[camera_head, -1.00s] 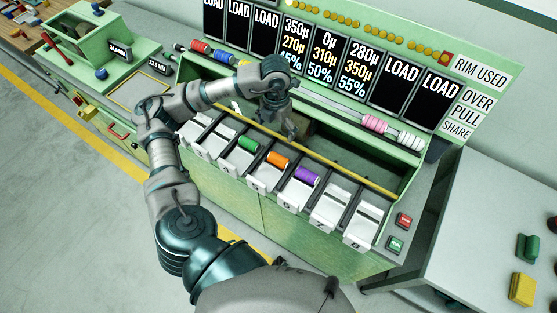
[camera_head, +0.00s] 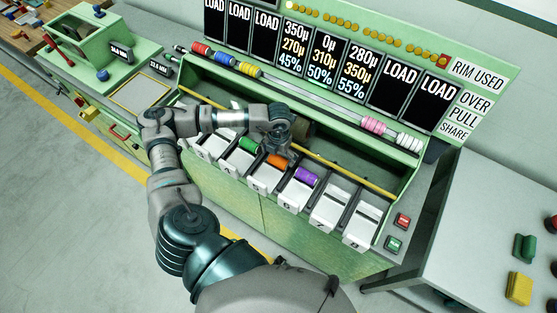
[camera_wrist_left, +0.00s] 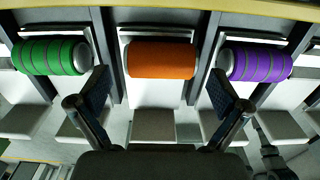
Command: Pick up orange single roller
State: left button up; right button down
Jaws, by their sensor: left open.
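The orange single roller (camera_head: 276,161) lies in a white slot of the green machine, between the green and purple rollers. It also shows at the top centre of the left wrist view (camera_wrist_left: 161,60), lying crosswise. My left gripper (camera_wrist_left: 155,92) is open and empty, its two dark fingers spread to either side below the orange roller, apart from it. In the head view the left gripper (camera_head: 284,150) hangs close by the orange roller, its fingertips hard to make out. My right gripper is not in view.
A green striped roller (camera_wrist_left: 48,57) and a purple striped roller (camera_wrist_left: 256,63) lie in the neighbouring slots, with dark dividers between. A yellow rail (camera_head: 345,177) runs behind the slots. Red and green buttons (camera_head: 398,232) sit at the machine's right corner.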

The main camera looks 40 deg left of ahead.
pick_arm(q)
jog(key=shift+f, duration=1.35)
jog(key=c, duration=1.1)
